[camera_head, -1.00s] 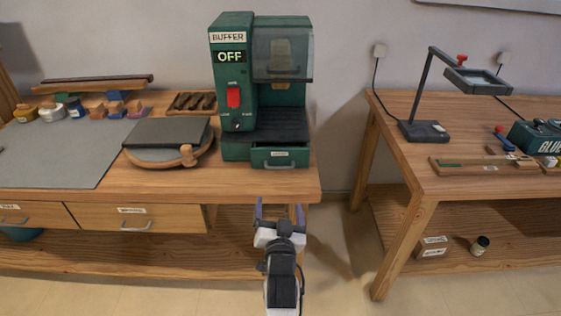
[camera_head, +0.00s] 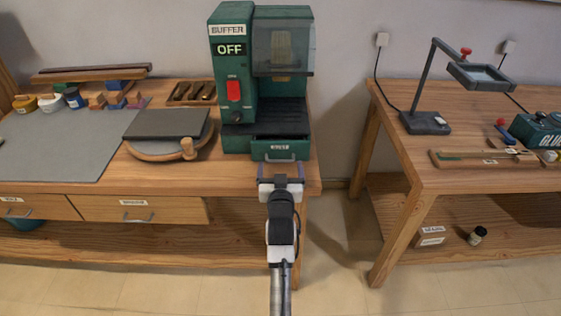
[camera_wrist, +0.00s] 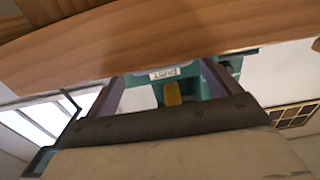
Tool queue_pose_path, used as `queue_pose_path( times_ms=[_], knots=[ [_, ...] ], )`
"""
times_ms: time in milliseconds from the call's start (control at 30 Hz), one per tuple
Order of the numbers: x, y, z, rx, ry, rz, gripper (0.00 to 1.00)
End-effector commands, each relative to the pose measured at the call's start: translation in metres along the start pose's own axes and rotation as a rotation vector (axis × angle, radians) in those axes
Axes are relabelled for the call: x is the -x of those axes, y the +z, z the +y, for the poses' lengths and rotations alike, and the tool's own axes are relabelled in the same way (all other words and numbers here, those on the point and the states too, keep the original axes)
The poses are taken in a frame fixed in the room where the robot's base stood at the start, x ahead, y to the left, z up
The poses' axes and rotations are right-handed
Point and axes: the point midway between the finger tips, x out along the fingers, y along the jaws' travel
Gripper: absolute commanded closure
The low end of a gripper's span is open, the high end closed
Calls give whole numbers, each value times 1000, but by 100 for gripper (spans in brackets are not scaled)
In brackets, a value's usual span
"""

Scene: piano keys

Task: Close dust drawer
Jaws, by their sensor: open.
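The green buffer machine (camera_head: 232,65) stands on the left workbench, its screen reading OFF. Its dust drawer (camera_head: 265,149) is at the base, with a label and a grey handle on the front; the front juts out, with a dark gap above it. My gripper (camera_head: 280,171) is open and empty, just in front of the drawer, its fingers spread to either side of the handle. In the wrist view the drawer's label (camera_wrist: 163,73) shows upside down between my fingers (camera_wrist: 162,80). Whether the fingers touch the drawer cannot be told.
The bench top (camera_head: 222,176) runs along below the drawer. A round board with a dark plate (camera_head: 165,124) lies left of the machine. Two bench drawers with handles are below left. A second table (camera_head: 405,165) with a lamp stands right, across a gap.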

Motion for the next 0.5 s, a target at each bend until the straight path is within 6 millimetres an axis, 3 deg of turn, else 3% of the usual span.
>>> queue_pose_path(
  times_ms=[200,500],
  knots=[
    [-18,-1,0,0,0,1,11],
    [-19,0,0,-1,0,0,11]
  ],
)
